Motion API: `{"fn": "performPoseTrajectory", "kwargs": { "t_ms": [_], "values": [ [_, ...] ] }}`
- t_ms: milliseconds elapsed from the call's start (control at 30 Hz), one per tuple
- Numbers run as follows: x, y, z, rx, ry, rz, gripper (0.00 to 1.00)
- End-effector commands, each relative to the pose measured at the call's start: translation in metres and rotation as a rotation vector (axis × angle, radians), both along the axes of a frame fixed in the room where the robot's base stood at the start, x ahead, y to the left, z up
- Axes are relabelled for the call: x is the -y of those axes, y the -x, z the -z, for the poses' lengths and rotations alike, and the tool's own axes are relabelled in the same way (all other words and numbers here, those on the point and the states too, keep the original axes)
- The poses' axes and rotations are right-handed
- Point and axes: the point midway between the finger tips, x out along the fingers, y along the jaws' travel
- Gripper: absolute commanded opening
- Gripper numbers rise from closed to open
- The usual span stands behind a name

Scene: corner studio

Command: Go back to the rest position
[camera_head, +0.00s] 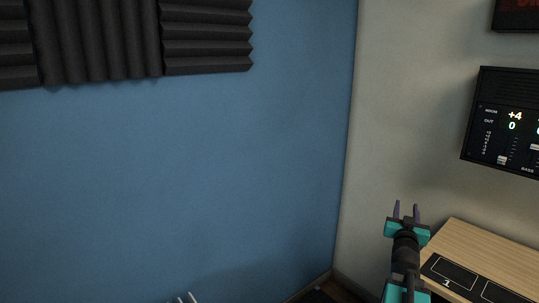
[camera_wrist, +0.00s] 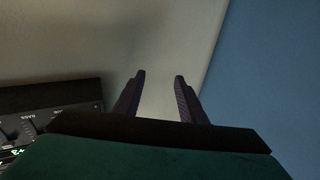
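My gripper (camera_head: 406,211) is in the lower right of the head view, raised in front of the pale wall, just left of the wooden desk. Its two purple fingers point up and stand apart with nothing between them. In the wrist view the gripper (camera_wrist: 160,80) is open too, with the pale wall (camera_wrist: 158,30) showing between the fingers. No object is held.
A wooden desk (camera_head: 492,242) with a black marked mat (camera_head: 465,276) stands at the lower right. A black mixer panel (camera_head: 507,122) hangs on the pale wall above it. Dark acoustic foam (camera_head: 100,45) covers the upper blue wall (camera_head: 200,170). White prongs (camera_head: 187,297) show at the bottom edge.

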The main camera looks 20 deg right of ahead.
Motion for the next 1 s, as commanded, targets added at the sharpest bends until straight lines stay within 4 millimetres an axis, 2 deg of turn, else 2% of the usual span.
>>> {"fn": "performPoseTrajectory", "kwargs": {
  "t_ms": [33, 200, 500, 767, 1000],
  "values": [
    [-0.016, -0.017, 0.017, -0.02, -0.024, -0.028, 0.38],
    [-0.066, -0.058, 0.072, -0.089, -0.098, -0.105, 0.38],
    [-0.165, -0.106, 0.175, -0.25, -0.225, -0.229, 0.38],
    [-0.257, -0.119, 0.266, -0.425, -0.329, -0.327, 0.38],
    [-0.343, -0.105, 0.349, -0.615, -0.415, -0.409, 0.38]
  ]
}}
